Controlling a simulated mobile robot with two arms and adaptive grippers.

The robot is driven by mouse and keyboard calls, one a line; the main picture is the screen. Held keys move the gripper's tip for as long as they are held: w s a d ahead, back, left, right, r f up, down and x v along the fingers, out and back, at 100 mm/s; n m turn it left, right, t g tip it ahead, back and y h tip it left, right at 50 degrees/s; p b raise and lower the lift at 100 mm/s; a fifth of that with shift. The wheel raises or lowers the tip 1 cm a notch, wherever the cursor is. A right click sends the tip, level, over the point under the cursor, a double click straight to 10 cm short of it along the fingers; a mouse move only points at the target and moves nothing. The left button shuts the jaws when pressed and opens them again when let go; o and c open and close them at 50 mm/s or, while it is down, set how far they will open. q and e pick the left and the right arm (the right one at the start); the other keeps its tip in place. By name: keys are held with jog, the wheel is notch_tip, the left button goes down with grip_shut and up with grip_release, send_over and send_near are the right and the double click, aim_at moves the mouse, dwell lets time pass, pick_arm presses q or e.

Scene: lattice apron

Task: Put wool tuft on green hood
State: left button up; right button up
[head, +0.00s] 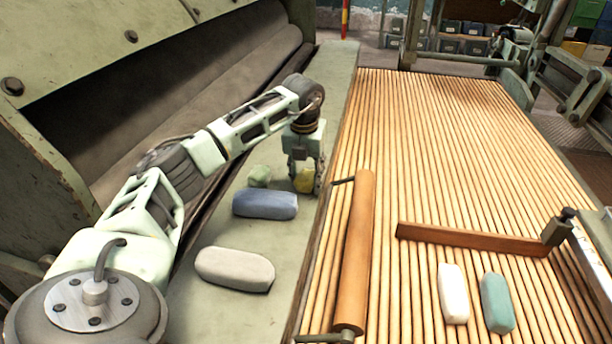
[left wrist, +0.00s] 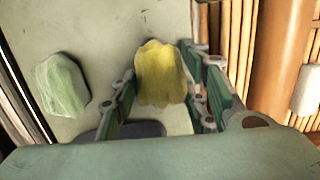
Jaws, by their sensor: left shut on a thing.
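My left gripper (head: 305,186) is over the pale green ledge, near the edge of the slatted bed. It is shut on a yellow wool tuft (head: 304,177). The yellow tuft (left wrist: 161,74) shows between the two fingers in the left wrist view. I cannot tell whether it touches the ledge. A pale green tuft (head: 259,177) lies just left of the gripper and also shows in the left wrist view (left wrist: 62,86). A large pale green bolted hood (head: 75,45) covers the rollers at the upper left. My right gripper is not in view.
On the ledge (head: 235,315) lie a blue block (head: 265,204) and a grey block (head: 235,269). The slatted bed (head: 440,130) carries a wooden roller (head: 356,255), a wooden bar (head: 470,239), a white block (head: 453,293) and a teal block (head: 497,302). The ledge's far end is clear.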

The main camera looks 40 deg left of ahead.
aim_at(305, 178)
pick_arm(q)
jog(key=o, duration=0.9)
jog(key=shift+f, duration=0.15)
jog(key=shift+r, duration=0.25)
jog(key=r, duration=0.4)
jog(key=r+p, duration=0.1)
jog(key=r, duration=0.3)
jog(key=s+r+p, duration=0.1)
jog(key=r, duration=0.2)
jog(key=shift+s+d+r, duration=0.1)
jog(key=shift+d+r, duration=0.25)
jog(key=shift+r, duration=0.05)
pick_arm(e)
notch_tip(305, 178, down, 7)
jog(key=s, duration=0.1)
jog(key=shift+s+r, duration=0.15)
